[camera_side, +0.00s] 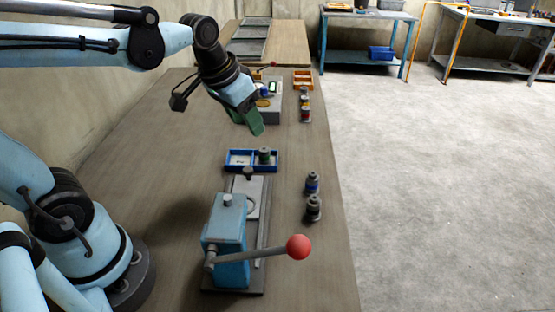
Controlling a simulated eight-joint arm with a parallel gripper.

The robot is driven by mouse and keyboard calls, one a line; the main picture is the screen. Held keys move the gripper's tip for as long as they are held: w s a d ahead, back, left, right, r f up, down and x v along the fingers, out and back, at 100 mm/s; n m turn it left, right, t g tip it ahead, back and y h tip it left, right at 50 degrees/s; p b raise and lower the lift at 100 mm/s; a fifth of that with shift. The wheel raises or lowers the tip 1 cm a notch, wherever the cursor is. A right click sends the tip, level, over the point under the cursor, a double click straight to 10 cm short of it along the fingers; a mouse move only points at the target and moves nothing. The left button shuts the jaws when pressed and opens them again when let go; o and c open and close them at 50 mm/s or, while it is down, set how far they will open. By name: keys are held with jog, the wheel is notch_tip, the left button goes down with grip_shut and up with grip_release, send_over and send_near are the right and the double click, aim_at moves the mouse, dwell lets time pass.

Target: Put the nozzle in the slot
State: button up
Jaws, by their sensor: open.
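My gripper (256,127) has green fingers and hangs above the bench, behind the blue two-compartment tray (228,165); it is open and nothing shows between its fingers. A small dark green-grey cylindrical piece (264,156) stands upright in the tray's right compartment; the left compartment looks nearly empty. A small dark knob-like piece (248,173) is at the far end of the grey fixture plate (257,185), just in front of the tray. I cannot tell which piece is the nozzle. A round opening (251,204) shows in the plate, partly hidden by the press; I cannot tell whether it is the slot.
A blue lever press (226,240) with a red ball handle (298,246) stands at the front. A grey device (272,113), an orange tray (303,80) and several small cylinders (305,114) are farther back.

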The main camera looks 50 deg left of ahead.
jog(key=s+d+f+t, duration=0.2)
jog(key=s, duration=0.3)
jog(key=shift+d+f+t, duration=0.15)
jog(key=shift+d+t, duration=0.15)
jog(key=shift+s, duration=0.1)
dwell(1.0)
